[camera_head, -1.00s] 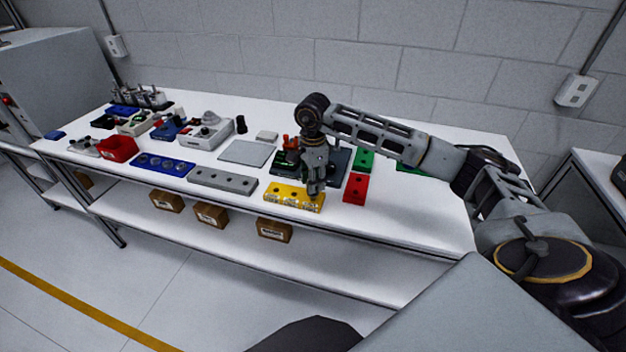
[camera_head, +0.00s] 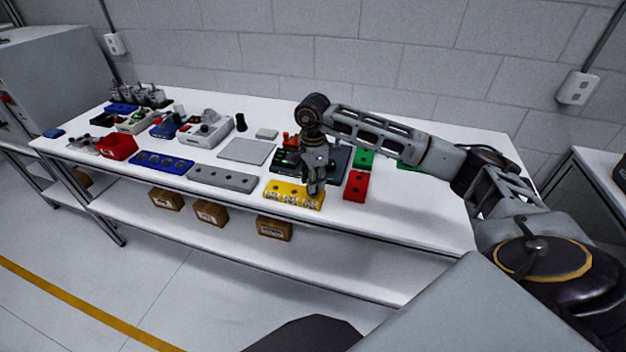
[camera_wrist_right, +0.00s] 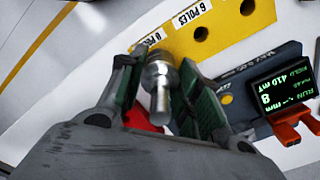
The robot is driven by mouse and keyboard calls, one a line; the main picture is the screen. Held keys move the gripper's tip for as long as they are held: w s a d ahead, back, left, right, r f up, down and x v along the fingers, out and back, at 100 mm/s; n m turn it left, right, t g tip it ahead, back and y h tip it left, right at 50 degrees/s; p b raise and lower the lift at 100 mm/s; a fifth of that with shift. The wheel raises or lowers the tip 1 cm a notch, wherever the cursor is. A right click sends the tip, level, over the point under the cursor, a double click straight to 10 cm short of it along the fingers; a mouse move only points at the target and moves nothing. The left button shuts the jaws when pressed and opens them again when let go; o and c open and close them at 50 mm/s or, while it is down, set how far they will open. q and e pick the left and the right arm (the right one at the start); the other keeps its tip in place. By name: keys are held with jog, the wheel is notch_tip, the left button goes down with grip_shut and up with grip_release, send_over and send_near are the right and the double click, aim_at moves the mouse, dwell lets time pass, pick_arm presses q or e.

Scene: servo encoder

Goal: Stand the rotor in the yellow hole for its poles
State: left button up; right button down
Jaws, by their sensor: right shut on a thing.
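The rotor (camera_wrist_right: 160,82) is a silver cylinder with a thinner shaft pointing toward the camera in the right wrist view. My right gripper (camera_head: 315,189) is shut on it, with a finger on either side. It is at the right end of the yellow block (camera_head: 272,188), which also shows in the wrist view (camera_wrist_right: 215,28). Two open holes show there, one by the "6 POLES" label. The rotor is beside the "8 POLES" label and covers the spot where that hole would be. I cannot tell whether it is in the hole. My left gripper is not in view.
A red block (camera_head: 356,186) is just right. A grey block (camera_head: 222,179) is left. The table's front edge is near.

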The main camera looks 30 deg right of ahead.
jog(key=shift+f+b, duration=0.45)
jog(key=shift+f, duration=0.15)
dwell(0.3)
jog(key=c, duration=0.9)
grip_release()
jog(key=o, duration=0.3)
jog(key=shift+r+p, duration=1.7)
jog(key=shift+r, duration=1.5)
